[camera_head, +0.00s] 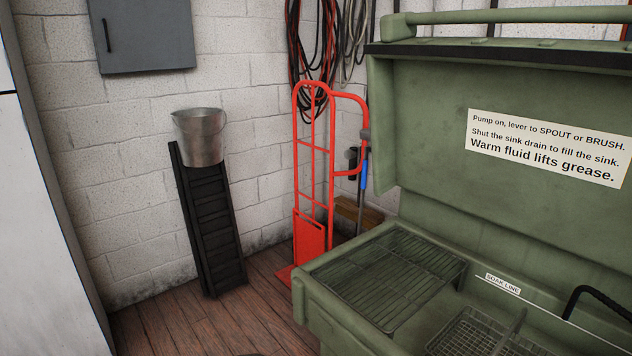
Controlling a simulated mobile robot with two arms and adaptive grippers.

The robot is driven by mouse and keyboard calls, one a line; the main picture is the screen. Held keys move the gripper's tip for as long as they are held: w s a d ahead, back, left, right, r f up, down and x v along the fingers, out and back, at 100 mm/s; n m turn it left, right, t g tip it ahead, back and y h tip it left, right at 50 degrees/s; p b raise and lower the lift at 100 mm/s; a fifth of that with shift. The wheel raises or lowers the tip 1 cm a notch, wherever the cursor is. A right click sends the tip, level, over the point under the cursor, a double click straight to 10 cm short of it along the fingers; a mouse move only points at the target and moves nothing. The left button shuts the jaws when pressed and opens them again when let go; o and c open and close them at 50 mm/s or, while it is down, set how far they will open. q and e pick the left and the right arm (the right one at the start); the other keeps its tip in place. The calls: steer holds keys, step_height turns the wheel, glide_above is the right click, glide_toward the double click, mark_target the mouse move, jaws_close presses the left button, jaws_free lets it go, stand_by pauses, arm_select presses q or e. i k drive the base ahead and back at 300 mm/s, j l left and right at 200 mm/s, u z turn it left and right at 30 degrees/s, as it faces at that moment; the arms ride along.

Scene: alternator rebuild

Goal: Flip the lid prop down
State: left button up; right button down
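The green parts washer (345,310) stands at the right, with its lid (430,130) raised and open. The lid carries a white label (545,147) about the pump and sink drain. I cannot make out a lid prop for certain. Neither of my grippers is in view.
Inside the sink are a wire rack (385,280), a wire basket (480,335) and a black hose (600,300). A red hand truck (315,150) stands behind the washer's left side. A metal bucket (200,138) sits above a black ramp (212,220) leaning on the wall. Wooden floor (180,325) is clear at lower left.

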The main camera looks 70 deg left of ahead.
mark_target(362, 195)
steer(key=j, duration=0.55)
steer(key=j+u, duration=0.15)
steer(key=j, duration=0.4)
steer(key=i+j, duration=0.1)
steer(key=j, duration=0.4)
steer(key=j+u, duration=0.15)
steer(key=j, duration=0.4)
steer(key=i+j, duration=0.15)
steer(key=j, duration=0.35)
steer(key=i+j+u, duration=0.15)
steer(key=j, duration=0.4)
steer(key=k, duration=0.05)
